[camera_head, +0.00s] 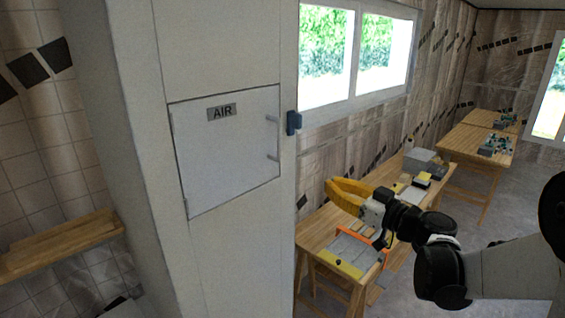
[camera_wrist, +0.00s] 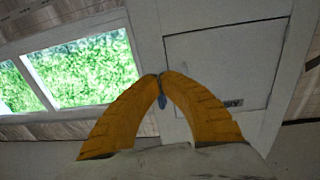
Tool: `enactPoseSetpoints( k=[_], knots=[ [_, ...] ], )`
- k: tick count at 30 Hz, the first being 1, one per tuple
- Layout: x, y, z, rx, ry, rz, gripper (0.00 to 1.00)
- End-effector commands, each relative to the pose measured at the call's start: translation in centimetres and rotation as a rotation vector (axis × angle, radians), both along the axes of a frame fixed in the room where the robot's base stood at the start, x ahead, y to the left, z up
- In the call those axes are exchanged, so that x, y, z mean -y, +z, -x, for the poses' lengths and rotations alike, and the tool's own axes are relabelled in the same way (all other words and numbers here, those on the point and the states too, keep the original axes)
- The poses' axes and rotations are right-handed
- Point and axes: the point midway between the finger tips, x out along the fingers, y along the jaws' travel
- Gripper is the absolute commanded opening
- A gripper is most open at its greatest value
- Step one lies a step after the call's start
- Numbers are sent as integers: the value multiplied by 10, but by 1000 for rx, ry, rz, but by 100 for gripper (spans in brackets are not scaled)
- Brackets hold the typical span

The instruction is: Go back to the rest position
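My gripper (camera_head: 332,186) has yellow curved fingers and is in mid-air right of the white column, in front of the workbench in the head view. In the wrist view the fingertips of my gripper (camera_wrist: 160,75) meet, with nothing seen held between them. The white panel marked AIR (camera_head: 228,155) lies flat against the column and has two small handles at its right side. The panel also shows in the wrist view (camera_wrist: 220,65), partly hidden by the right finger.
A wooden workbench (camera_head: 312,240) with a grey and yellow tool and boxes stands below my arm. A second bench (camera_head: 470,142) stands farther back. A wooden shelf (camera_head: 60,245) is at the left. Windows (camera_head: 355,50) line the wall. Grey floor is free at the right.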

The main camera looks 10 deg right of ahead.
Motion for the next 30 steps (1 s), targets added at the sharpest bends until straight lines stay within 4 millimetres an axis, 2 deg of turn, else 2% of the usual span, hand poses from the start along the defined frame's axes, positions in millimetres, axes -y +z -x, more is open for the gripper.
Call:
enactPoseSetpoints(
  k=[4,7,11,14,17,18,20,21,24,27,30],
  knots=[
    [4,-1,-3,83,-99,-9,0],
    [17,-4,-2,162,-258,-20,0],
    [44,-32,12,172,-505,-29,0],
    [61,-78,32,90,-669,-23,0],
    [69,-145,59,-61,-785,1,0],
    [68,-177,72,-137,-814,15,0],
    [63,-222,92,-253,-835,41,0],
    [57,-252,106,-330,-835,61,0],
    [36,-322,142,-518,-798,111,0],
    [9,-382,179,-682,-723,162,0],
    [-15,-425,212,-806,-634,207,0]
  ],
)
